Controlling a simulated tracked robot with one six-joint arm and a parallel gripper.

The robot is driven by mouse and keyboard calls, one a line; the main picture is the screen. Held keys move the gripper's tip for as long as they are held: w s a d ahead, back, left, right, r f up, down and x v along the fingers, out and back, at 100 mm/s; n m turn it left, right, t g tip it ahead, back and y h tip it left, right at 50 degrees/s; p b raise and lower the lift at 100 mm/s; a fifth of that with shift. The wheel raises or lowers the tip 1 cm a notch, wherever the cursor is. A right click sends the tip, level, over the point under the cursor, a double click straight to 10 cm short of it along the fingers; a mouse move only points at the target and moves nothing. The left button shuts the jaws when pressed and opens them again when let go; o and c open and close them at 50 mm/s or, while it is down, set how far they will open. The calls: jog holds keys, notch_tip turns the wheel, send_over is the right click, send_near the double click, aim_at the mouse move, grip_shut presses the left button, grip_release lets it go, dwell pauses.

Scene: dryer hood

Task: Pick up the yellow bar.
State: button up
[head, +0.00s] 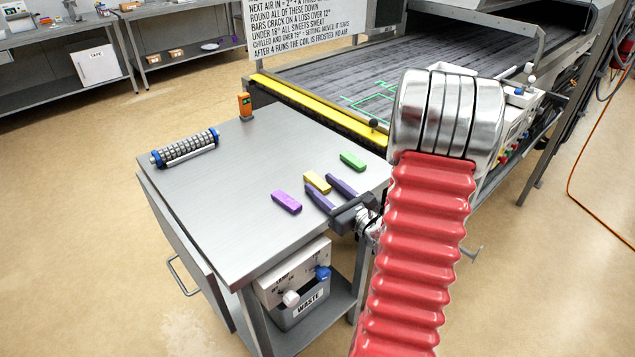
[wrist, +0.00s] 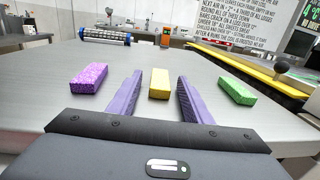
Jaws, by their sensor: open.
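The yellow bar (head: 317,182) lies on the steel table between a magenta bar and a green bar. In the wrist view the yellow bar (wrist: 159,84) shows between the two purple fingers, toward their tips, with a gap on each side. My gripper (head: 332,189) is open and empty, low over the table at its right part. In the wrist view its fingers (wrist: 160,82) point away from me on either side of the bar. I cannot tell how high the fingers are above the table top.
The magenta bar (head: 286,202) lies left of my gripper and the green bar (head: 353,161) lies beyond it to the right. A roller tool (head: 185,148) and an orange device (head: 245,106) stand farther back on the steel table (head: 215,195). The conveyor (head: 330,75) borders the far edge.

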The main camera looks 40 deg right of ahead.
aim_at(324, 186)
jog(key=c, duration=1.1)
jog(key=shift+r, duration=0.15)
jog(key=shift+c, duration=0.2)
jog(key=shift+r, duration=4.85)
